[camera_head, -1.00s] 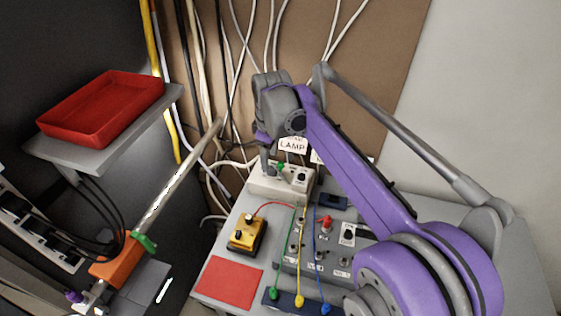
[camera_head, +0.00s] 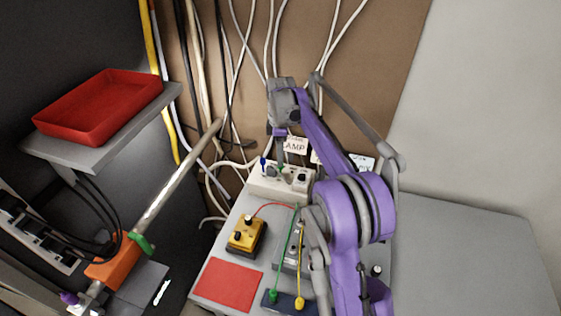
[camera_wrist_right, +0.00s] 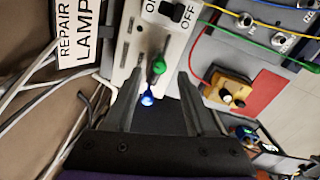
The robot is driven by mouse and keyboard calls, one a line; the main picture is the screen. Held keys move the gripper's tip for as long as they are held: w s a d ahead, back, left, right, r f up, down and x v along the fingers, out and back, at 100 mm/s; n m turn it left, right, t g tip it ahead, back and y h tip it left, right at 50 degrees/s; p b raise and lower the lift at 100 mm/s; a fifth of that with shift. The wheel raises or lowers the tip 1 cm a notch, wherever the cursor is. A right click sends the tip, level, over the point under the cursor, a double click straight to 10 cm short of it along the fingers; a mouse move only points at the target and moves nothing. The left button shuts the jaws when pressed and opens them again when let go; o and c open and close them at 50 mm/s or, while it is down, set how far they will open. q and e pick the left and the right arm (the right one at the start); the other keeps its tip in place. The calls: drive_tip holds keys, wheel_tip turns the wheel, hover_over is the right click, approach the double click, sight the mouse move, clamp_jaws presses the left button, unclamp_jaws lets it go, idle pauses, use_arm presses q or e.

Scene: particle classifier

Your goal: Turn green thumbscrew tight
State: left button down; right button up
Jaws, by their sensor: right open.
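A small green thumbscrew (camera_head: 281,167) sits on the top of the white box (camera_head: 262,182) at the back of the table. A blue one (camera_head: 263,161) stands beside it. In the right wrist view the green thumbscrew (camera_wrist_right: 159,66) lies between the two fingertips, with the blue one (camera_wrist_right: 147,98) closer to the wrist. My right gripper (camera_head: 281,150) points down over the box. It is open; the fingers (camera_wrist_right: 161,74) show a gap on either side of the green thumbscrew. I cannot tell how high the tips are above the box.
An orange clamp (camera_head: 112,264) with another green handle (camera_head: 142,243) is on a metal rod at left. A red tray (camera_head: 100,108) rests on a shelf. A yellow box (camera_head: 245,237) and red mat (camera_head: 228,283) are left of my right arm. Cables hang behind.

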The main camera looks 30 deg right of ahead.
drive_tip(key=shift+f, duration=1.65)
clamp_jaws()
